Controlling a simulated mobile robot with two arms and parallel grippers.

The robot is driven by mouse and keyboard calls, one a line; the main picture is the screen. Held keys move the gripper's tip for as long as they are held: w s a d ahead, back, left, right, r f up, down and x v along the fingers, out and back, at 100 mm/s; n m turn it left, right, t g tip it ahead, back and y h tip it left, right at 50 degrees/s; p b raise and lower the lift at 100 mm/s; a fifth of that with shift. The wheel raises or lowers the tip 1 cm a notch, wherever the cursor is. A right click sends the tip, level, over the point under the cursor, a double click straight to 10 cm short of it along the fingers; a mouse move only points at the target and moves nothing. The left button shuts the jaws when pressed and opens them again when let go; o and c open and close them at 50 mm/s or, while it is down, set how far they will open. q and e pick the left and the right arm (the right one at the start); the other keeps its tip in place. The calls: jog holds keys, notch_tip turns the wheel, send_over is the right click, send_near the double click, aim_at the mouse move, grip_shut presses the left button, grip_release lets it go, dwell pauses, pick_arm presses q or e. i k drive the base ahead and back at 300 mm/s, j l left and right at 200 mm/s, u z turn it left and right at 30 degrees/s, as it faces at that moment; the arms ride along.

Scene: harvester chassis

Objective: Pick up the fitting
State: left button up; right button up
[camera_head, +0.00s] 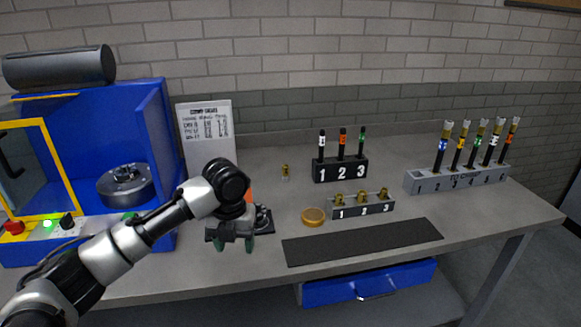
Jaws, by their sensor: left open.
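A small brass fitting (286,170) stands alone on the grey bench, left of the black numbered block. Several more brass fittings (362,198) sit in a low grey holder (346,211) marked 1, 2, 3. My left gripper (234,246) points down over the front left of the bench. Its green-tipped fingers are apart with nothing seen between them. It is to the left of and nearer than the lone fitting, clear of it. My right gripper is out of view.
A black block (340,170) holds three tubes. A grey rack (456,180) with several tubes stands at right. A brass-coloured dish (313,216) and black mat (362,243) lie in front. A dark device (264,218) is partly behind my gripper. A blue machine (95,140) fills the left.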

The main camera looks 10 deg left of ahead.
aim_at(285, 167)
jog(key=i, duration=1.55)
